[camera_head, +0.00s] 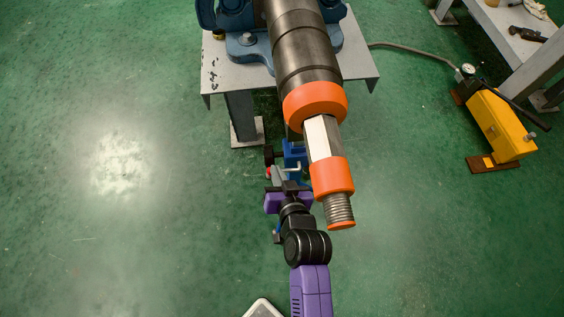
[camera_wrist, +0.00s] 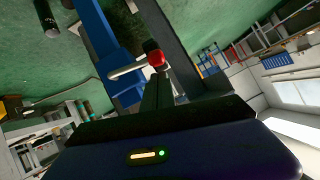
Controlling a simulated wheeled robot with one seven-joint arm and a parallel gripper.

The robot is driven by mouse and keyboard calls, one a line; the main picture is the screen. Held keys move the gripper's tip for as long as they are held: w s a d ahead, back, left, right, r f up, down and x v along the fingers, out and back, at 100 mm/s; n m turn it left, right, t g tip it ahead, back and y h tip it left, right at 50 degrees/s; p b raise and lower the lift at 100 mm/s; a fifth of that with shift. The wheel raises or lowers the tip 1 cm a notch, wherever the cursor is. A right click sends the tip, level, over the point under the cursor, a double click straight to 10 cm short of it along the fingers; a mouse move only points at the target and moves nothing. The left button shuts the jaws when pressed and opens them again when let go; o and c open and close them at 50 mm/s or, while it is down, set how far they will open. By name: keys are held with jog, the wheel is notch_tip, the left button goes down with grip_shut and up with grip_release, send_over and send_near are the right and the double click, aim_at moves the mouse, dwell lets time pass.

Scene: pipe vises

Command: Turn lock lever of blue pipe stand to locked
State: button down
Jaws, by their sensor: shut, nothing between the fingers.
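The blue pipe stand (camera_head: 294,152) stands low beneath the front part of a long pipe, and the pipe partly hides it. In the wrist view, a blue bar of the stand (camera_wrist: 103,40) runs diagonally through the upper left. A pale lever rod (camera_wrist: 126,69) with a red knob (camera_wrist: 156,58) lies just beyond my fingertips; I cannot tell whether they touch. My gripper (camera_wrist: 157,80) is shut and empty, with its fingers pointing toward the knob. In the head view, my gripper (camera_head: 289,186) is right beside the stand, and the lever is too small there to read its setting.
The dark pipe (camera_head: 303,52) with orange collars (camera_head: 315,100) overhangs close to the right of my wrist. A grey table (camera_head: 357,62) carries a blue vise (camera_head: 247,45) behind. A yellow pump unit (camera_head: 500,125) stands at right. Open green floor lies at left.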

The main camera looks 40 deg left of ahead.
jog(key=shift+s+a+f, duration=0.25)
jog(key=shift+f, duration=0.3)
jog(key=shift+f, duration=0.1)
jog(key=shift+d, duration=0.1)
dwell(0.3)
